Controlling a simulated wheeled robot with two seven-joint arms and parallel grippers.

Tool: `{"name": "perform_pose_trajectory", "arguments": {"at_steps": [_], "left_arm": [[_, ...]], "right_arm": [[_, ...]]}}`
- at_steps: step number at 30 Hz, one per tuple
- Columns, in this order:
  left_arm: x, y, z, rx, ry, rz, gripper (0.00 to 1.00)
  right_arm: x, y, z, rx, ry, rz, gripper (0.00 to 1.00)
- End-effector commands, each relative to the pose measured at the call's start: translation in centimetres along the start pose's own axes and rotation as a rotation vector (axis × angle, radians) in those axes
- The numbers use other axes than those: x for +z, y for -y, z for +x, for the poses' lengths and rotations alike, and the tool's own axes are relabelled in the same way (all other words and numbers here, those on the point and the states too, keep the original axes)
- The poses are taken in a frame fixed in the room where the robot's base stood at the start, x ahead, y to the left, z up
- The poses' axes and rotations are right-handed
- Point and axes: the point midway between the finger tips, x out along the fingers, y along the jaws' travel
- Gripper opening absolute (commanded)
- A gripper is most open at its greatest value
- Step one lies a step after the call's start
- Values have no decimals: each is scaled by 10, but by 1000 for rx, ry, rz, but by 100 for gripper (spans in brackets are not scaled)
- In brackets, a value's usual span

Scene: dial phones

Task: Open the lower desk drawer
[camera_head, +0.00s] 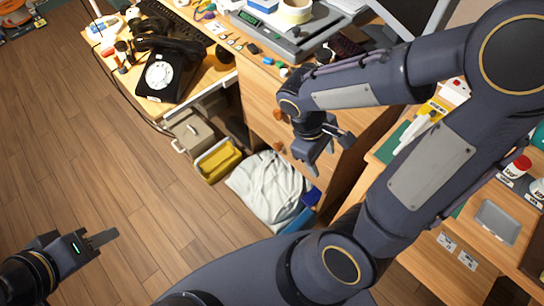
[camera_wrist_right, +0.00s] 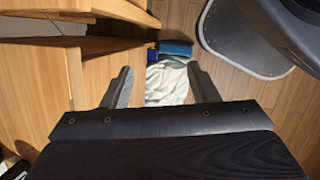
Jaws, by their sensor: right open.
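The wooden desk (camera_head: 262,92) has a drawer front with a round upper knob (camera_head: 278,115) and a round lower knob (camera_head: 279,146). My right gripper (camera_head: 318,168) is open and empty in front of the drawer fronts, just right of the lower knob in the head view. It hides part of the lower drawer area. In the right wrist view the right gripper (camera_wrist_right: 162,88) has its fingers wide apart, with wooden panels (camera_wrist_right: 30,85) to the left. My left gripper (camera_head: 103,238) is over the floor at lower left, away from the desk; its jaw gap is not clear.
A white cloth bag (camera_head: 265,183) lies on the floor below the drawers, beside a yellow bin (camera_head: 217,160) and a grey box (camera_head: 190,133). A black dial phone (camera_head: 165,73) sits on the desk. A second wooden unit stands at right.

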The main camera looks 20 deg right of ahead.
Motion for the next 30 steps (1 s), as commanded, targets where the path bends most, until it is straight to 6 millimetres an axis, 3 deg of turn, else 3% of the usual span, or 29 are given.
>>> {"name": "perform_pose_trajectory", "arguments": {"at_steps": [1,3,8,12,18,24,30], "left_arm": [[10,9,20,0,0,0,36],[17,15,33,0,0,0,36],[31,28,62,0,0,0,36],[44,40,88,0,0,0,36],[62,56,123,0,0,0,36],[73,66,145,0,0,0,36],[76,69,151,0,0,0,36]], "right_arm": [[-15,-2,31,63,74,-75,54],[-30,-9,55,159,165,-170,54],[-71,-25,103,403,359,-392,54],[-116,-32,140,642,507,-590,54],[-191,-22,191,1012,677,-879,54],[-250,2,229,1309,765,-1101,54],[-271,13,242,1425,788,-1186,54]]}}
